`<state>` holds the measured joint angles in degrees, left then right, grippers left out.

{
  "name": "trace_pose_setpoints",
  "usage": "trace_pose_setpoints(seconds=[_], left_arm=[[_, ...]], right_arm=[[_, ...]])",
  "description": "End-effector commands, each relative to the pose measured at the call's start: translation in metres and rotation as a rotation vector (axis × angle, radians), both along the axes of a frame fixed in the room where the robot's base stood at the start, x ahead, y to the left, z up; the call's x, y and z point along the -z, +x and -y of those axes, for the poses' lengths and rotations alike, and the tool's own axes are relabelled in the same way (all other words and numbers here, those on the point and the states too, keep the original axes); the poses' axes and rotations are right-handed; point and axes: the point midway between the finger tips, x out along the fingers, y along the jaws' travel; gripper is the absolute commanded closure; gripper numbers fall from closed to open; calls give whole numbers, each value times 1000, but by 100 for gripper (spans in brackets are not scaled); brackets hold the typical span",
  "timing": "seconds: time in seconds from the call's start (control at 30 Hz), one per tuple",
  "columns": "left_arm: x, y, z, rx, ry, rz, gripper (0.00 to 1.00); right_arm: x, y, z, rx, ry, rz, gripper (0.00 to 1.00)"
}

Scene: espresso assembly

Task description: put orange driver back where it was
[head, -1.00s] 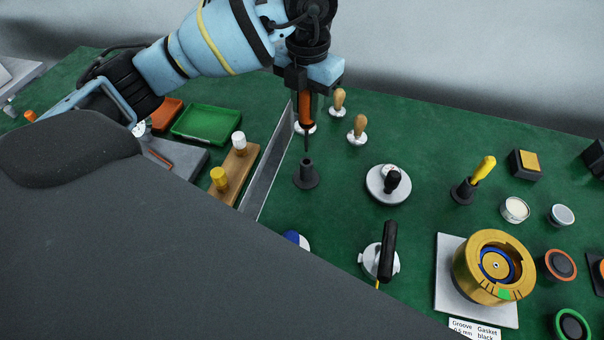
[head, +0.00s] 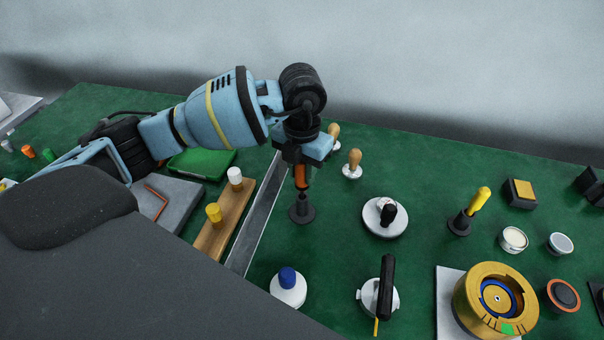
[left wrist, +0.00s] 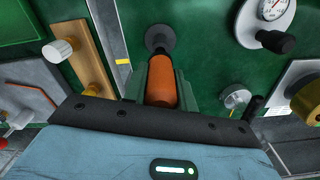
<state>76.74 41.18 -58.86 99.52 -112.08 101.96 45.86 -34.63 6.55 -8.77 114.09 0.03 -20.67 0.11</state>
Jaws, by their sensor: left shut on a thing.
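My left gripper (head: 302,172) is shut on the orange driver (head: 301,180), which hangs upright with its tip down. The driver's black holder (head: 302,212) stands on the green table directly below, and the tip meets the holder's top or enters it; I cannot tell how deep. In the left wrist view the orange handle (left wrist: 160,82) sits between the two fingers, with the round holder base (left wrist: 160,38) beyond it. My right gripper is in neither view.
A yellow-handled driver stands in a similar holder (head: 459,222) to the right. A gauge disc (head: 371,216), wooden-handled tampers (head: 352,168), a blue-capped bottle (head: 287,290) and a wooden rack (head: 222,222) stand around. A gold ring part (head: 470,304) is at the lower right.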

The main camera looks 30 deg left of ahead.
Motion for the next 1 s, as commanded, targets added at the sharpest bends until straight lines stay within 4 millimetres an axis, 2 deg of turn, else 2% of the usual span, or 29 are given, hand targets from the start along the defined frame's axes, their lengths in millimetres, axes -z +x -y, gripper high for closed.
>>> trace_pose_setpoints(seconds=[0.13, 0.5, 0.53, 0.7, 1.0], left_arm=[[16, 0, 0, 0, 0, 1, 100], [19, 0, 0, 1, -1, 0, 100], [20, 0, 0, 1, 0, 0, 72], [19, 0, 0, 1, 0, 0, 51], [18, 0, 0, 1, 0, 1, 51]], right_arm=[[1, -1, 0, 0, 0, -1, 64], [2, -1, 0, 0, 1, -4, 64], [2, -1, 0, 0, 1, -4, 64], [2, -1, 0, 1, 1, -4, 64], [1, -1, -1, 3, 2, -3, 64]])
